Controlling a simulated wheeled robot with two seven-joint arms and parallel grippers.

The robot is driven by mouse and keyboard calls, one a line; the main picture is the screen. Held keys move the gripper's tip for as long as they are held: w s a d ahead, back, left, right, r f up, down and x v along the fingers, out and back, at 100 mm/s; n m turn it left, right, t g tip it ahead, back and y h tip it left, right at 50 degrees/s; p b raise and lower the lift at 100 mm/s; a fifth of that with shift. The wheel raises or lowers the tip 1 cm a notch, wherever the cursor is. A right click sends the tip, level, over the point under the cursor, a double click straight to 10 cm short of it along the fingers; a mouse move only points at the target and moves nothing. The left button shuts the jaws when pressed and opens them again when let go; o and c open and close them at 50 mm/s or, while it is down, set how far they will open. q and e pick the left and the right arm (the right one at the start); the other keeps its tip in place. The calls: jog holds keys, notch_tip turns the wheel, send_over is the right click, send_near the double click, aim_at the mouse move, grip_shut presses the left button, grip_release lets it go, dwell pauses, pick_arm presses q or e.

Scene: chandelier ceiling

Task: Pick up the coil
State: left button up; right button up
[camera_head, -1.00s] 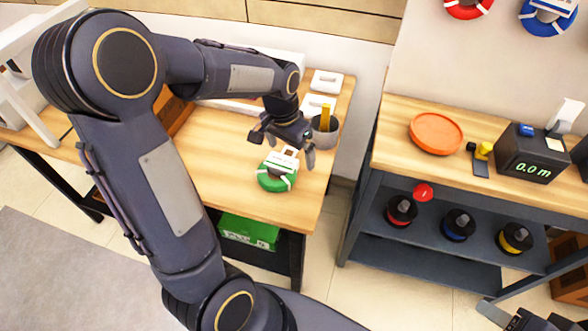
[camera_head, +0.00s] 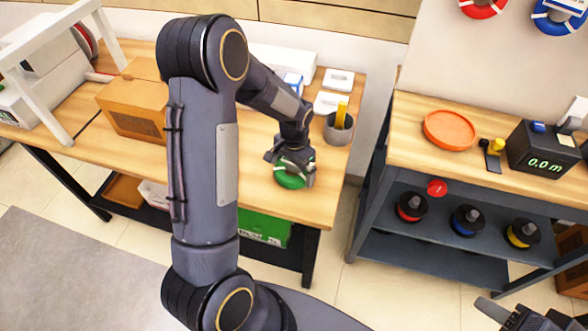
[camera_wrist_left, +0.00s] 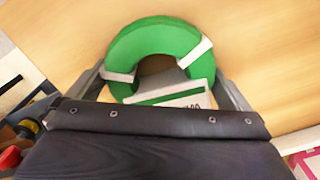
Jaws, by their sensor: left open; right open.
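The green coil (camera_head: 288,183) lies on the wooden table near its front right corner, partly hidden under my left gripper (camera_head: 295,177). In the left wrist view the green coil (camera_wrist_left: 153,38) is a thick ring with white bands and a white label at its near side. My left gripper is open, pointing down, with one finger on each side of the coil. A clear gap between fingers and coil cannot be made out. My right gripper (camera_head: 507,316) is partly in view at the bottom right, open and far from the coil.
A grey cup (camera_head: 338,128) with a yellow item stands behind the coil. A brown box (camera_head: 135,110) sits further left on the table. A separate bench to the right holds an orange plate (camera_head: 449,130) and a black length meter (camera_head: 543,149). Bare tabletop lies around the coil.

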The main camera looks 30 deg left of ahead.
pick_arm(q)
jog(key=shift+c, duration=0.3)
jog(key=c, duration=0.8)
jog(key=shift+r, duration=0.1)
jog(key=shift+r, duration=0.4)
jog(key=r, duration=0.3)
jog(key=shift+w+d+b, duration=0.1)
jog(key=shift+d+b, duration=0.2)
jog(key=shift+b, duration=0.05)
jog(key=s+d+r, duration=0.1)
jog(key=d+r, duration=0.2)
jog(key=d, duration=0.1)
jog(key=s+d+r, duration=0.1)
jog(key=d+r, duration=0.2)
jog(key=d, duration=0.1)
jog(key=s+d+r+b, duration=0.1)
jog(key=d+r, duration=0.2)
jog(key=d, duration=0.2)
jog(key=shift+d+r, duration=0.1)
